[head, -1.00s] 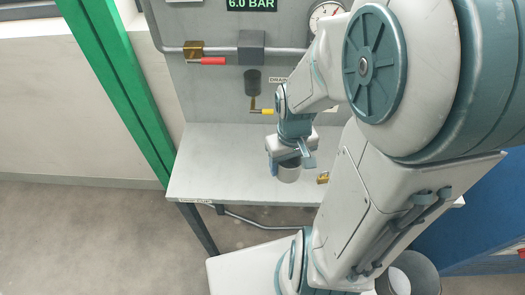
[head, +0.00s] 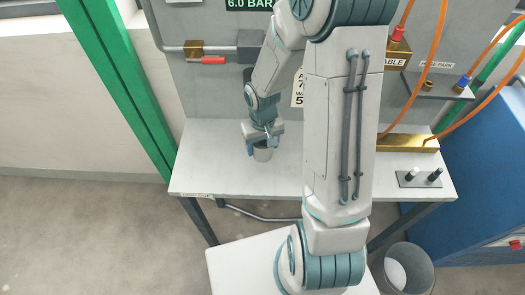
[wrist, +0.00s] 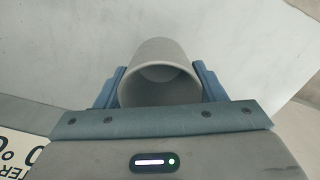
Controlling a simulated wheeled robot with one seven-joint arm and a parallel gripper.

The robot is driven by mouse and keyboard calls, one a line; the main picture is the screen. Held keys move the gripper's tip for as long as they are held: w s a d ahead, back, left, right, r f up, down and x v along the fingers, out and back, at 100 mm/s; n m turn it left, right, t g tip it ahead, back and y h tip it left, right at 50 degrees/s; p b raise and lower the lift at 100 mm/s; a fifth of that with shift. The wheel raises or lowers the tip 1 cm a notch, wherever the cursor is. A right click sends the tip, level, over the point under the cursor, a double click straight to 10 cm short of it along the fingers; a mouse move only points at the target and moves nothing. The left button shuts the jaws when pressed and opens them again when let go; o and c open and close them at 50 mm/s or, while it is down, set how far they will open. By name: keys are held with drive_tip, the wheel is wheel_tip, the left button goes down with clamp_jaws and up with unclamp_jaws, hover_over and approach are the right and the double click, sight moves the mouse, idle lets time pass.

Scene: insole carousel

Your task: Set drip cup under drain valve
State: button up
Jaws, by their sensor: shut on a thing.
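A small grey cup (head: 263,154) is in my gripper (head: 262,140) over the left part of the bench top. In the wrist view the cup (wrist: 160,62) sits between the two blue fingers, its open mouth facing the camera. The gripper is shut on it. I cannot tell whether the cup's base touches the bench.
The pale bench (head: 215,165) is clear left of the cup. A red-handled valve (head: 212,60) is on the panel's pipe. At right are a brass block (head: 408,143), a small plate with two pegs (head: 419,178) and orange hoses (head: 428,62). A grey bucket (head: 425,262) stands on the floor.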

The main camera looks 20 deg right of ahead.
sight(262, 147)
drive_tip(key=shift+f, duration=2)
drive_tip(key=shift+f, duration=0.3)
drive_tip(key=o, duration=1)
drive_tip(key=shift+r, duration=0.1)
drive_tip(key=shift+r, duration=0.15)
